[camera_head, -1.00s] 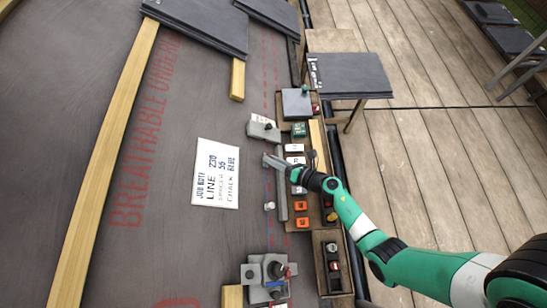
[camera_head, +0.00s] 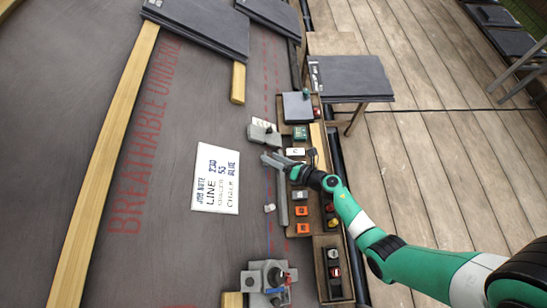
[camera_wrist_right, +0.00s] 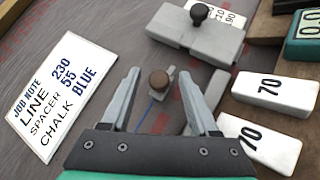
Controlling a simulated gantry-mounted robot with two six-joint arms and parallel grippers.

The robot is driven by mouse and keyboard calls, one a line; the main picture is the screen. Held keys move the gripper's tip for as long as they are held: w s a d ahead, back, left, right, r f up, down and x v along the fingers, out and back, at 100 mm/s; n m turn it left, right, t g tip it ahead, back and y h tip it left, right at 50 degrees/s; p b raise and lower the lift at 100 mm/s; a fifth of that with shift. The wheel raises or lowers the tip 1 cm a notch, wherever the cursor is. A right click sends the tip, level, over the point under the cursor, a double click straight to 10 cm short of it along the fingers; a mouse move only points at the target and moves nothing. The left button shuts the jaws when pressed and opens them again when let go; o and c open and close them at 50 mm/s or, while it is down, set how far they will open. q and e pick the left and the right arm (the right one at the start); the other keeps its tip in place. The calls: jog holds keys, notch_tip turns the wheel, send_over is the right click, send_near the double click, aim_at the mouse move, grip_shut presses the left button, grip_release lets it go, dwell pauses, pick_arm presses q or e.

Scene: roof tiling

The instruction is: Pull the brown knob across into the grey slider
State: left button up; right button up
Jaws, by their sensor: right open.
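The brown knob (camera_wrist_right: 159,80) stands on a small grey piece in the right wrist view, above a short blue mark. My right gripper (camera_wrist_right: 159,72) is open, with one finger on each side of the knob and a gap at both sides. The grey slider (camera_wrist_right: 190,38), a block with a black knob and a number label, lies just beyond the fingertips. In the head view the slider (camera_head: 263,133) is just above my right gripper (camera_head: 265,158). There the brown knob cannot be made out near the fingers. My left gripper is out of view.
A job note (camera_head: 216,178) lies left of the gripper. White blocks marked 70 (camera_wrist_right: 275,92) lie close on the right, by a long grey bar (camera_head: 282,200). A tray (camera_head: 318,215) with orange blocks is further right. A grey fixture (camera_head: 265,280) stands below.

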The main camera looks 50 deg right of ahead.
jog(key=p+v, duration=0.5)
jog(key=v, duration=0.6)
jog(key=shift+s+r, duration=0.15)
jog(key=shift+s, duration=0.2)
